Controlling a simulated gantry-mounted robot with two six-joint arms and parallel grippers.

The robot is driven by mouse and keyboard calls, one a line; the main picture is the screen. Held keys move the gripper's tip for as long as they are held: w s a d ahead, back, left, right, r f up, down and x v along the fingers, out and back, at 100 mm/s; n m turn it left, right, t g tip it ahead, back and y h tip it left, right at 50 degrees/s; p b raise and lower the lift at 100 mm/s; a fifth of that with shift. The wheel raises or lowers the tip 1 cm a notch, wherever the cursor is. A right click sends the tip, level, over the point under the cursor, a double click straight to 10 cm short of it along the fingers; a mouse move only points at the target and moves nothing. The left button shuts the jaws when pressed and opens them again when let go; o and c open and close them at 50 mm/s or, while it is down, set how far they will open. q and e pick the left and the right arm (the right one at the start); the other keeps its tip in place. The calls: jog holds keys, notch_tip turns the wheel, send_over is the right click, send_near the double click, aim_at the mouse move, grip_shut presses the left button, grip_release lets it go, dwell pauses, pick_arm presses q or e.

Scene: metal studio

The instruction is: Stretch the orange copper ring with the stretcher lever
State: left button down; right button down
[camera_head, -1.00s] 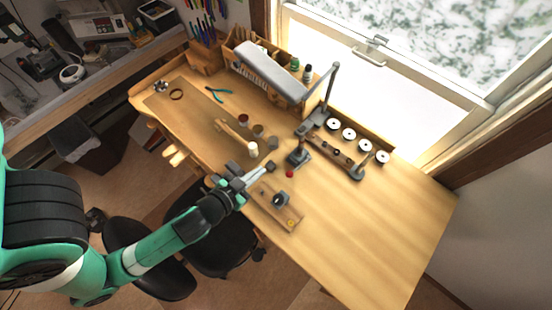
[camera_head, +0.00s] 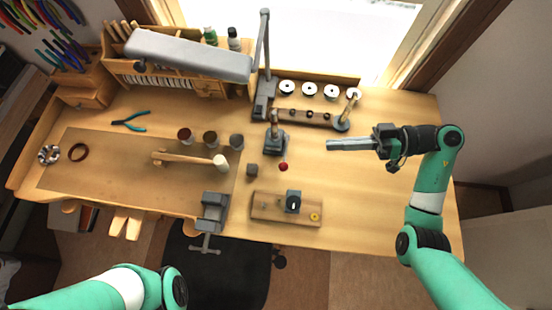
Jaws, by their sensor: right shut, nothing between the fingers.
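The dark stretcher (camera_head: 274,143) stands upright near the middle of the bench; its lever ends in a red knob (camera_head: 283,167) at the front. A reddish-brown ring (camera_head: 78,152) lies flat at the left of the bench. A small yellow-orange round piece (camera_head: 315,217) sits on the wooden board (camera_head: 265,208); I cannot tell which is the orange copper ring. My right gripper (camera_head: 330,145) is shut and empty, right of the stretcher and apart from it, pointing left. My left arm shows only at the bottom left; its gripper is out of view.
A grey vise (camera_head: 213,212) is clamped at the front edge. A mallet (camera_head: 190,160), small cups (camera_head: 210,138) and teal pliers (camera_head: 131,121) lie left of the stretcher. A lamp (camera_head: 190,55) overhangs the back. White spools (camera_head: 310,88) stand behind. The bench's right front is clear.

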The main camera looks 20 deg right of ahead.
jog(key=d, duration=0.1)
send_over(285, 152)
jog(key=s+d, duration=0.2)
jog(key=s, duration=0.1)
jog(key=f, duration=0.2)
jog(key=f+b, duration=0.1)
jog(key=s+a+f, duration=0.1)
jog(key=f, duration=0.1)
jog(key=shift+s+a+f+b, duration=0.15)
jog(key=shift+s+b, duration=0.05)
jog(key=shift+b, duration=0.2)
